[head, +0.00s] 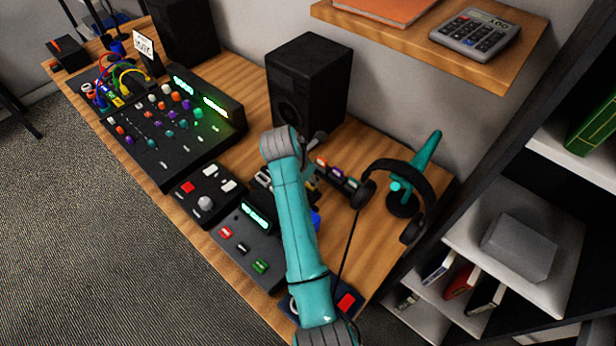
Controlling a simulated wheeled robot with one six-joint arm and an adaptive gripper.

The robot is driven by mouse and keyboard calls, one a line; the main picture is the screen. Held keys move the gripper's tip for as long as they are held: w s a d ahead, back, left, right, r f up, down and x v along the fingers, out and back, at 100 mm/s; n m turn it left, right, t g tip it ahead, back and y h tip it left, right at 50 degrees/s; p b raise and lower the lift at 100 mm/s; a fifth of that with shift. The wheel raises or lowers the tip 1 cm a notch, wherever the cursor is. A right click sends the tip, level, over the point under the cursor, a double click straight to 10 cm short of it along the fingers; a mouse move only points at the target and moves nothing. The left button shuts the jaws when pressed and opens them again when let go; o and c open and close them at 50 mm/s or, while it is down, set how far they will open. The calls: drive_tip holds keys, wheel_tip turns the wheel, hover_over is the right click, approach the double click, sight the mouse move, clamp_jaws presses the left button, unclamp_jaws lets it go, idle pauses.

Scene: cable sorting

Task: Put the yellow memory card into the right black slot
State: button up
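My teal arm reaches over the right half of the wooden desk. My gripper (310,183) is small and dark beside the arm's far end, low over the desk; the arm partly covers it, and its fingers are not clear. I cannot make out a yellow memory card; a small yellowish patch near my gripper is too small to identify. A dark rack (338,176) with several small coloured pieces, orange, purple and red among them, lies just right of my gripper. I cannot pick out the right black slot for certain.
A black speaker (309,84) stands behind my arm. Headphones on a teal stand (404,198) are at the right. A mixer (165,125), a small control box (207,195) and a button panel (244,240) fill the left and front. A shelf (478,72) overhangs the back.

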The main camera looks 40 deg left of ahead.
drive_tip(key=shift+f, duration=0.45)
idle(0.5)
drive_tip(key=o, duration=1.4)
drive_tip(key=shift+r, duration=3.5)
